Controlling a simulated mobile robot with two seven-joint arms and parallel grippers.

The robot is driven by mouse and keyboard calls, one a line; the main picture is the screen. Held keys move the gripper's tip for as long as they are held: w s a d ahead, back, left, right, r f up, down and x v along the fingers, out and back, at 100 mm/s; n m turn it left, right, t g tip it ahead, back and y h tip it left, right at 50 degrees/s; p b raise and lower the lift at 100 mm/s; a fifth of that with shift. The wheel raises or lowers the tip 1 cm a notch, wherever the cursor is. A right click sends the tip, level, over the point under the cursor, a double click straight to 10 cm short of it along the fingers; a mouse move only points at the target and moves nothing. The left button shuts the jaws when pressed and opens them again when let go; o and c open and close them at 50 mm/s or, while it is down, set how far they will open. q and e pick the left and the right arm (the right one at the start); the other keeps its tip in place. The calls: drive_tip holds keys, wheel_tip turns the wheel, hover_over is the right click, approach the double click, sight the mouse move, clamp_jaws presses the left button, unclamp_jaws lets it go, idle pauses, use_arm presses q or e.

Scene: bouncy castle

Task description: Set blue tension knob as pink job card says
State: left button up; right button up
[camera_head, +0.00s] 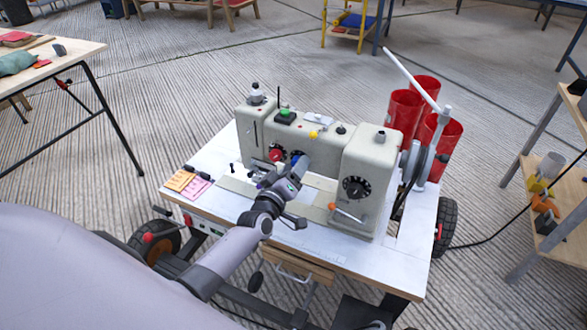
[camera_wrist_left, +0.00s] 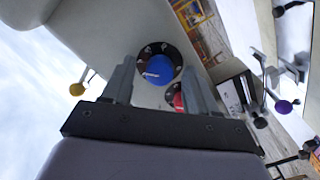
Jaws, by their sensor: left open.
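The blue tension knob (camera_wrist_left: 158,69) sits on a black dial plate with white marks on the machine's pale front. A pale pointer mark shows on the knob. In the left wrist view my left gripper (camera_wrist_left: 157,75) is open, with one finger on each side of the blue knob; I cannot tell whether they touch it. In the head view my left gripper (camera_head: 294,172) is at the machine's front and mostly covers this knob. The pink job card (camera_head: 196,188) lies on the table's left end; its writing is too small to read. My right gripper is not in view.
A red knob (camera_head: 277,154) sits close beside the blue one, and also shows in the wrist view (camera_wrist_left: 178,101). A black dial (camera_head: 356,188) and an orange-handled lever (camera_head: 346,214) are on the machine's right. An orange card (camera_head: 179,180) lies beside the pink one. Red cones (camera_head: 405,112) stand behind.

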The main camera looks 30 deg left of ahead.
use_arm(q)
drive_tip(key=s+p, duration=0.2)
drive_tip(key=s, duration=0.5)
drive_tip(key=shift+d, duration=0.15)
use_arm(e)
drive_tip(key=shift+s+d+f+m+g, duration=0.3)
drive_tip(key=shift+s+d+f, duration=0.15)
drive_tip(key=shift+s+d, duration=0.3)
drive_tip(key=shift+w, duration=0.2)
